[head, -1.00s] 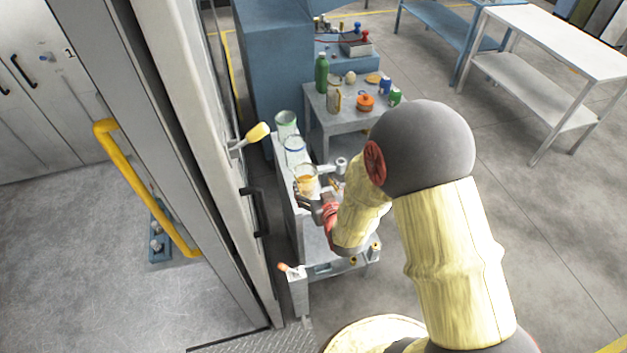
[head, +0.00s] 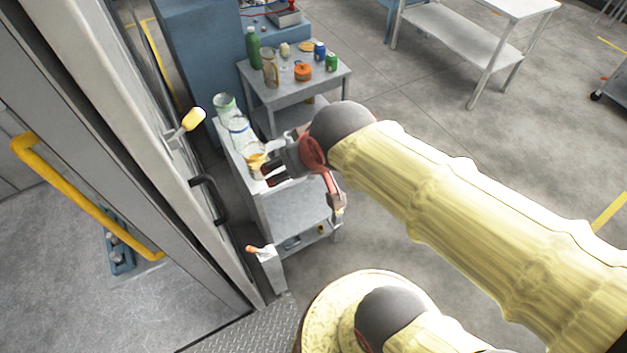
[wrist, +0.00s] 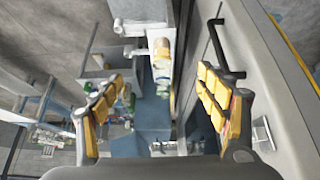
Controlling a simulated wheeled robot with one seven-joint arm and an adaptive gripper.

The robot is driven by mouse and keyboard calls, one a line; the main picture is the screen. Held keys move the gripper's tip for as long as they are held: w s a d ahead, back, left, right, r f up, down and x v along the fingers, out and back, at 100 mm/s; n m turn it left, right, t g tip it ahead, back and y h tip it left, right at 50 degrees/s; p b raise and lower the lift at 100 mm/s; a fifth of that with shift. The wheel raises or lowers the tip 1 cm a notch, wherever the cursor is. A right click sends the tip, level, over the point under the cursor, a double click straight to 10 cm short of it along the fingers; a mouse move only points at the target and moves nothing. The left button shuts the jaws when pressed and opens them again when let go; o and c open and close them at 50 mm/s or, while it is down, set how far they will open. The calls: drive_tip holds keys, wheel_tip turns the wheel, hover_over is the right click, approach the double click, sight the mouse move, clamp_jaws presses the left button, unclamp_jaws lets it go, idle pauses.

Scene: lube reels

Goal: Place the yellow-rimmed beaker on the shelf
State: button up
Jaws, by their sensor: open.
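The yellow-rimmed beaker (head: 256,161), clear with yellow at the top, stands upright on the narrow top ledge of a grey cart (head: 262,199). It is the nearest of three beakers in a row there. My gripper (head: 270,172) is open beside it, on its right and near side. The fingers partly overlap the beaker in the head view, and I cannot tell whether they touch it. In the wrist view the open yellow-padded fingers (wrist: 158,86) stand wide apart, with a yellow-and-white vessel (wrist: 162,48) beyond them. A lower grey shelf (head: 295,208) of the cart is bare in its visible part.
A blue-rimmed beaker (head: 238,126) and a green-rimmed beaker (head: 224,104) stand behind on the ledge. A door with a black handle (head: 209,198) is close on the left. A grey table (head: 285,92) with bottles and cans stands behind. Open floor lies to the right.

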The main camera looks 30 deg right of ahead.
drive_tip(key=s+r+g, duration=0.1)
drive_tip(key=s, duration=0.5)
drive_tip(key=shift+s+r, duration=0.3)
drive_tip(key=shift+s, duration=0.05)
